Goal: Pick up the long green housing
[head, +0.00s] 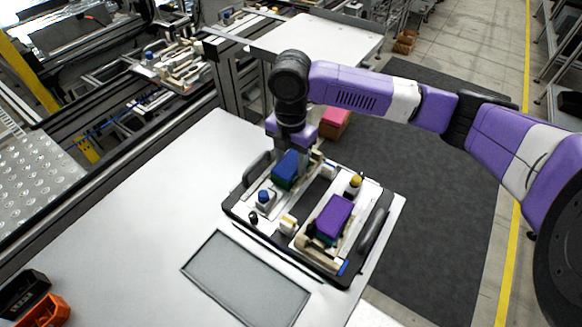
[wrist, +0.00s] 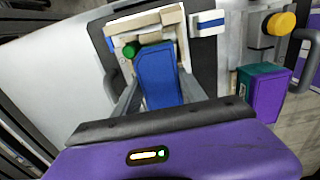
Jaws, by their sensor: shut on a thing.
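The long green housing (head: 284,182), with a blue top, is at the left half of the pallet fixture (head: 345,275). In the wrist view its blue top (wrist: 158,72) fills the space between the fingers, close to cream blocks. My gripper (wrist: 160,92) is shut on it, one finger on each side. In the head view my gripper (head: 291,147) comes down from above and partly hides it. I cannot tell whether its underside touches the fixture. A purple-topped housing (head: 334,216) with a teal side is in the right half, and also shows in the wrist view (wrist: 270,95).
A yellow-capped part (head: 355,181) and a blue-capped part (head: 265,199) stand on the fixture. A grey panel (head: 245,280) lies on the white table. Black (head: 22,292) and orange (head: 47,311) bins are at the lower left. The table's left middle is clear.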

